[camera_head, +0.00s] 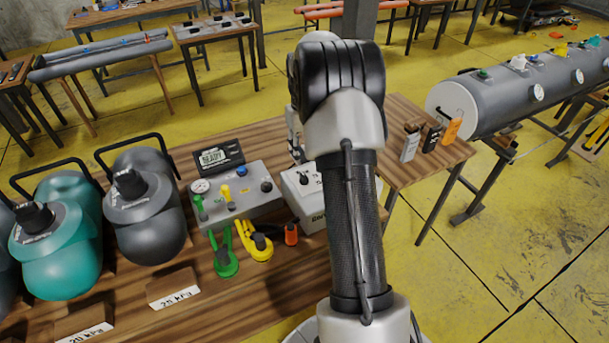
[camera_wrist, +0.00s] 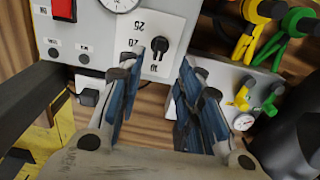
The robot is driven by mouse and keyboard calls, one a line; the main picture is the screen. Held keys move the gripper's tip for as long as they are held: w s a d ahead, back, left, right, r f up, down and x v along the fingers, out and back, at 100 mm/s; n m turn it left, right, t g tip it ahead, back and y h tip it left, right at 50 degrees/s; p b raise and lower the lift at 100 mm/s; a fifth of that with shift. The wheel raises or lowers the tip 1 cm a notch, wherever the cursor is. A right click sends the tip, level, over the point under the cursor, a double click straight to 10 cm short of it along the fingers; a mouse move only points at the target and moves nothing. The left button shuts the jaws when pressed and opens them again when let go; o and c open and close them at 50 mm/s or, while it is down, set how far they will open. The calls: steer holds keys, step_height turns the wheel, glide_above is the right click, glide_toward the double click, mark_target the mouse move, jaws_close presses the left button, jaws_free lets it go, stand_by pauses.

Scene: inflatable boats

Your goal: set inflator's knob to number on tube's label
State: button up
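The white inflator box (camera_head: 302,193) stands on the wooden table, partly hidden behind my arm. In the wrist view its panel (camera_wrist: 180,20) appears upside down. It bears a black knob (camera_wrist: 158,47), with "25" and what looks like "20" printed beside it. Where the knob points is hard to tell. My gripper (camera_wrist: 166,62) is open, its blue fingers apart and just short of the knob in the picture; contact is not visible. Placards reading "25 kPa" (camera_head: 174,291) and "20 kPa" (camera_head: 84,332) stand before a grey vessel (camera_head: 146,215) and a teal vessel (camera_head: 58,250). A large grey tube (camera_head: 490,103) lies at right; no readable label shows on it.
A grey control box (camera_head: 236,193) with gauge and valves adjoins the inflator. A display (camera_head: 218,157) reads "READY". Green (camera_head: 226,262) and yellow (camera_head: 256,245) hose fittings lie in front.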

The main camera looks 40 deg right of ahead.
mark_target(304, 175)
step_height(304, 175, down, 9)
steer(key=shift+b, duration=1)
steer(key=shift+c, duration=0.4)
jaws_close()
